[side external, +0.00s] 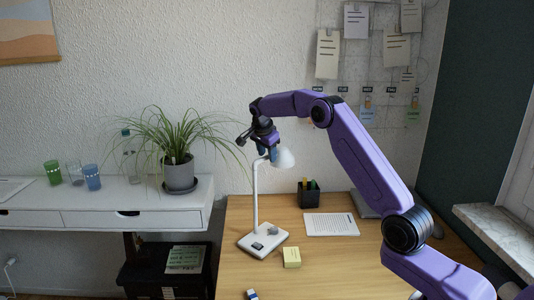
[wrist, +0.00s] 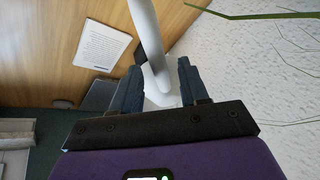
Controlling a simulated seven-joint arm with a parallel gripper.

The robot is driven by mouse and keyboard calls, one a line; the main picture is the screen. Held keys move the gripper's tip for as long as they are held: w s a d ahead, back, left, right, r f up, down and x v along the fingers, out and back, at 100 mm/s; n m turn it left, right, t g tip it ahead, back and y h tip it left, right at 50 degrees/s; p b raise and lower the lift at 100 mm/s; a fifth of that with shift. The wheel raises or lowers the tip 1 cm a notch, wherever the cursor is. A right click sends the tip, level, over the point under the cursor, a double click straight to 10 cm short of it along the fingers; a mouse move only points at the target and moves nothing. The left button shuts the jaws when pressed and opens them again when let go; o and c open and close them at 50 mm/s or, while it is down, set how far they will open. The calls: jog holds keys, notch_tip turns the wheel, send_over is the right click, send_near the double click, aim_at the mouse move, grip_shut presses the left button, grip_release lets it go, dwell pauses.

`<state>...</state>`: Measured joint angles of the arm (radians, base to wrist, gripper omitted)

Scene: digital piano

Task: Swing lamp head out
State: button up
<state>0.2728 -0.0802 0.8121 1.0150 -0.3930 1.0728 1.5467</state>
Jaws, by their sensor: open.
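The white desk lamp stands on the wooden desk, with its square base (side external: 262,241) flat on the top and its thin stem (side external: 255,200) upright. Its lamp head (side external: 285,157) is at the top, pointing to the right and partly hidden by my gripper. My gripper (side external: 268,154) is at the top of the lamp, just left of the head, fingers pointing down. In the wrist view the two blue-grey fingers of my gripper (wrist: 158,67) are open, with a white part of the lamp (wrist: 147,35) between them. I cannot tell whether a finger touches it.
A potted plant (side external: 179,172) with long leaves stands on the white shelf (side external: 120,195) at left, near my gripper. A pen holder (side external: 309,194), a paper sheet (side external: 331,224) and yellow notes (side external: 291,257) lie around the lamp. The wall is close behind.

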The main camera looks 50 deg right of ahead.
grip_shut()
jog(key=shift+s+m, duration=0.15)
jog(key=shift+m, duration=0.15)
jog(key=s+a+m+g+y, duration=0.1)
jog(key=s+a+m+g, duration=0.4)
jog(key=m, duration=1)
jog(key=shift+a+m+g, duration=0.15)
jog(key=shift+m+g, duration=0.15)
jog(key=shift+g, duration=0.3)
jog(key=shift+s+r+y, duration=0.1)
jog(key=shift+y, duration=0.2)
